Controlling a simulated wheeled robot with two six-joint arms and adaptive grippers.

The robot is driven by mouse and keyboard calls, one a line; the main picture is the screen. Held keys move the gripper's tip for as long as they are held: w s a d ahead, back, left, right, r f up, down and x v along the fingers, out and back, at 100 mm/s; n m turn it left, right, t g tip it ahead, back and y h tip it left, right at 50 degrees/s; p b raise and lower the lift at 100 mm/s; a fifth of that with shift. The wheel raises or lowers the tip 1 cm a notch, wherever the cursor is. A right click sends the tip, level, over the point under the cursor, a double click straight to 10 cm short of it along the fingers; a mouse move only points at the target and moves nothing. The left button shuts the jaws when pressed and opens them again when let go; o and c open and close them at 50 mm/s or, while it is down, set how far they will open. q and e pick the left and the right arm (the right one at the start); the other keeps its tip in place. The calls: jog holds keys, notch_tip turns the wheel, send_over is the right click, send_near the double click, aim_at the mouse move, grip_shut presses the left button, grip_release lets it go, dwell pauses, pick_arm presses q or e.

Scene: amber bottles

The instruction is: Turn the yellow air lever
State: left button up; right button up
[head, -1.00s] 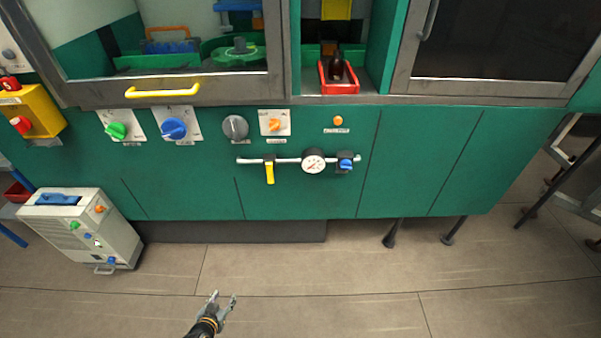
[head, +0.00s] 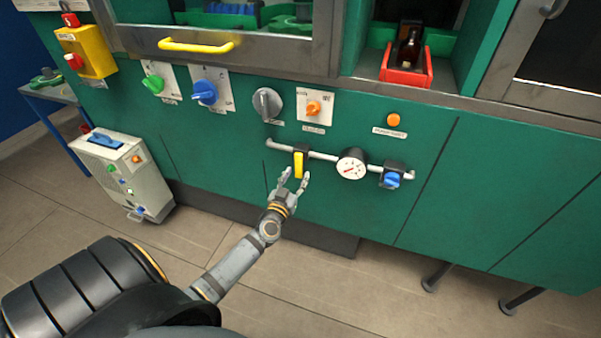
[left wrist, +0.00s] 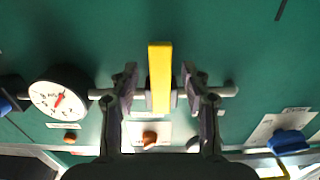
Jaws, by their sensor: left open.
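The yellow air lever (head: 298,165) hangs down from a black valve body on a horizontal grey pipe on the green cabinet front. My left gripper (head: 294,180) is open in front of the lever, its fingertips near the lever's lower part in the head view. In the left wrist view the yellow lever (left wrist: 160,78) stands between the two open fingers of my left gripper (left wrist: 160,85), with a visible gap on each side. I cannot tell whether any finger touches it. My right gripper is not in view.
A round gauge (head: 352,164) and a blue knob (head: 391,180) sit on the same pipe to the right. A grey knob (head: 267,103) and an orange knob (head: 313,108) are above. A grey box unit (head: 127,178) stands on the floor at left.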

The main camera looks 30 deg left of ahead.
aim_at(298, 172)
pick_arm(q)
jog(key=x, duration=0.3)
jog(key=shift+w, duration=0.15)
grip_shut()
dwell(0.3)
